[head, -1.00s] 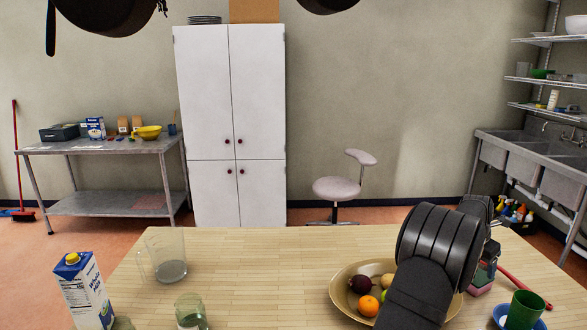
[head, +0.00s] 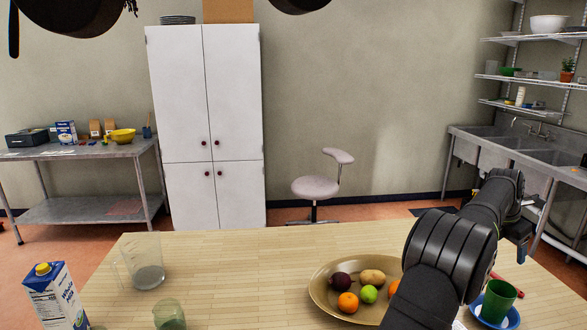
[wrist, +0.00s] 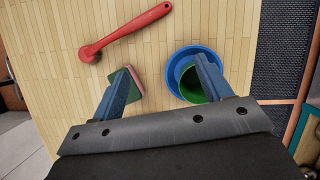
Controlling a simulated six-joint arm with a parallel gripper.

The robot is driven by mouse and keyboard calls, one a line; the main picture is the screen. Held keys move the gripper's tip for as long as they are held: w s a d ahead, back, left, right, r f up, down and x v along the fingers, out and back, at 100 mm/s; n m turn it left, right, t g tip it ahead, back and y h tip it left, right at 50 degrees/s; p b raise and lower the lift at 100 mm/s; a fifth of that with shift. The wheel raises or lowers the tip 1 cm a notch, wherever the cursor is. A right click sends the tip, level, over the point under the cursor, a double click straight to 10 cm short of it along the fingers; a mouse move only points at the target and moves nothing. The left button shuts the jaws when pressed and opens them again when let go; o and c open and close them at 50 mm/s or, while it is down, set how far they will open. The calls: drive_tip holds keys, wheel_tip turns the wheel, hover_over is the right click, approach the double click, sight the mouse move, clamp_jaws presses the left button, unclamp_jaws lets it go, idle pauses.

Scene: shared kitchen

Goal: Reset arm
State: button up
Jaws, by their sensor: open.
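My gripper (wrist: 163,62) is open and empty in the wrist view, its two blue-grey fingers spread above the table. A green cup (wrist: 187,82) on a blue plate (wrist: 178,60) lies below, partly behind the right finger. A green and pink sponge (wrist: 137,84) is beside the left finger, partly hidden by it. In the head view my black arm reaches over the right side of the wooden table (head: 230,270), and the fingers cannot be made out. The green cup also shows there (head: 497,301), upright on the blue plate.
A red-handled tool (wrist: 125,32) lies beyond the sponge. Left of my arm is a bowl (head: 316,292) of fruit and vegetables. A clear jug (head: 146,266), a glass (head: 169,314) and a milk carton (head: 53,298) stand at the left. The table's middle is clear.

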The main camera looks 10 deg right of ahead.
drive_tip(key=s+d+f+m, duration=0.2)
drive_tip(key=s+d, duration=0.4)
drive_tip(key=s, duration=0.3)
drive_tip(key=s+d+f+m+g, duration=0.1)
drive_tip(key=s+d+f+m, duration=0.1)
drive_tip(key=s+d, duration=0.4)
drive_tip(key=s, duration=0.3)
drive_tip(key=shift+s+g, duration=0.3)
drive_tip(key=shift+f, duration=0.1)
